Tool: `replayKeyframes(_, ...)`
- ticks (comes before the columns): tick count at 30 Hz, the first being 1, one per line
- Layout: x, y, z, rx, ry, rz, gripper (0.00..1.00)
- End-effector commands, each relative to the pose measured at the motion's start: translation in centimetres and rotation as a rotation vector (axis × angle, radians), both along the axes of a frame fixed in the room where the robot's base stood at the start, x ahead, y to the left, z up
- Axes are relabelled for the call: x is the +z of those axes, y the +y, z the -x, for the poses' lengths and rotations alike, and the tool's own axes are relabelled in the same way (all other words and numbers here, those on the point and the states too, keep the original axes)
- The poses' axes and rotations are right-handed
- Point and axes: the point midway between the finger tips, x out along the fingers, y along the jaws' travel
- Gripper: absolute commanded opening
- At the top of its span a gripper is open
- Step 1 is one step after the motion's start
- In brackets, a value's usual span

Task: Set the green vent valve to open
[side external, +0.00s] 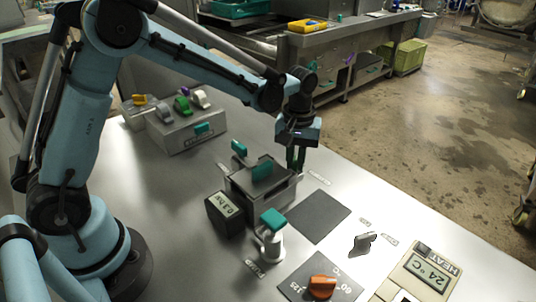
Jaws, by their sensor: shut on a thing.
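My gripper (296,158) points down at the far right side of a grey metal box (262,195). Its fingers are shut on a small, mostly hidden thing, and a dark green sliver shows between them. A teal handle (273,220) sits on a white post in front. A green lever (183,104) stands on the grey block at the back left. I cannot read which part is labelled as the vent valve.
A gauge reading 0.3 (225,212) adjoins the box. An orange knob (321,287), a grey lever (362,243) and a heat display reading 24 °C (425,275) lie to the front right. A dark mat (318,216) is bare. A yellow tray (307,26) sits on the far bench.

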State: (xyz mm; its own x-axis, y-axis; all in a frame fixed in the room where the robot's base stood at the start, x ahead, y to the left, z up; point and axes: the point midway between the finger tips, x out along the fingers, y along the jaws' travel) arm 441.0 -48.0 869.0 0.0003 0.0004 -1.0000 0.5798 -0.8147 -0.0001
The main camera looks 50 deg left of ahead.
Motion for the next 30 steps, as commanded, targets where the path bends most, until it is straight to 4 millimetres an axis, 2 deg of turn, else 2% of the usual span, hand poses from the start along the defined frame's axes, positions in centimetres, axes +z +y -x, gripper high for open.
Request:
replayKeyframes(12,-0.01,-0.04,0.08,0.010,0.003,0.001,0.00)
replayKeyframes(13,-0.01,-0.04,0.08,0.010,0.003,0.001,0.17)
replayKeyframes(18,-0.01,-0.03,0.05,0.009,0.002,0.000,0.41)
replayKeyframes(26,0.04,-0.02,0.02,0.008,0.001,0.001,0.41)
replayKeyframes(30,0.79,-0.01,0.00,0.008,0.001,0.001,0.41)
